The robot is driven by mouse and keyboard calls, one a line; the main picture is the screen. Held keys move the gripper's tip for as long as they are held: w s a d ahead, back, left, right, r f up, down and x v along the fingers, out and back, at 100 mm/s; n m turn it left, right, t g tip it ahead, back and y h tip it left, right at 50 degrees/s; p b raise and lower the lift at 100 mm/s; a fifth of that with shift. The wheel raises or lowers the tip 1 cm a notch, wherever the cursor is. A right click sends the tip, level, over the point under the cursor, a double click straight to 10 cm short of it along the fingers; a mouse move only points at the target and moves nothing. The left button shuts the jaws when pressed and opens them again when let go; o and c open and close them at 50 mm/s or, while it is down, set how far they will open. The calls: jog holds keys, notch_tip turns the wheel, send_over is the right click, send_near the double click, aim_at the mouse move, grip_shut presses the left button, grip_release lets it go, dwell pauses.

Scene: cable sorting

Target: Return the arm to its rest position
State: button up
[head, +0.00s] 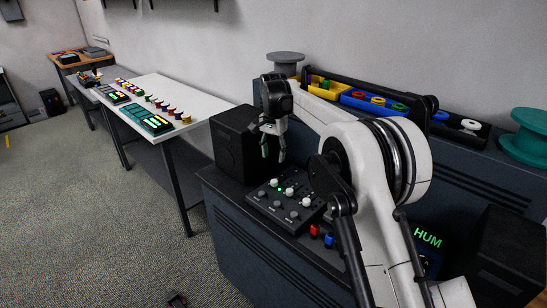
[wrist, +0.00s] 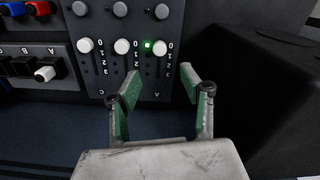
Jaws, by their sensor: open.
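My gripper (head: 273,143) hangs from my bent white arm in the head view, in front of a black speaker box and above a dark control panel (head: 285,202). In the wrist view my gripper (wrist: 160,88) is open, with green pads on its two fingers and nothing between them. The panel (wrist: 140,70) lies beyond the fingertips, with white slider knobs marked A to C. A green light (wrist: 148,45) is lit by slider A. I cannot tell from the pictures whether the fingertips touch the panel.
A black speaker (head: 236,143) stands left of the panel. Red and blue plugs (head: 314,230) and a green "HUM" display (head: 428,238) are near my arm. Bins of coloured rings (head: 365,102) and a teal spool (head: 526,137) are behind. A white table (head: 165,88) stands left; the floor there is mostly clear.

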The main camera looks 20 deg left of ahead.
dwell(0.3)
jog(key=s+d+r+t, duration=0.2)
jog(key=s+d+r, duration=0.1)
jog(key=d+r, duration=1.1)
jog(key=s+d+r+t+y+b, duration=0.15)
jog(key=s+d, duration=0.25)
jog(key=d, duration=0.4)
jog(key=s+d+r+h, duration=0.15)
jog(key=s+d, duration=0.25)
jog(key=d, duration=0.4)
jog(key=s+d+n+t, duration=0.1)
jog(key=s+d+t, duration=0.1)
jog(key=s+d, duration=1.1)
jog(key=s+d+f+t, duration=0.1)
jog(key=s+d+f, duration=0.2)
jog(key=s, duration=0.4)
jog(key=s+d+f, duration=0.4)
jog(key=s+f, duration=0.2)
jog(key=s, duration=0.2)
jog(key=shift+f+n+t+b, duration=0.3)
jog(key=shift+n+t+b, duration=0.05)
jog(key=shift+n, duration=0.05)
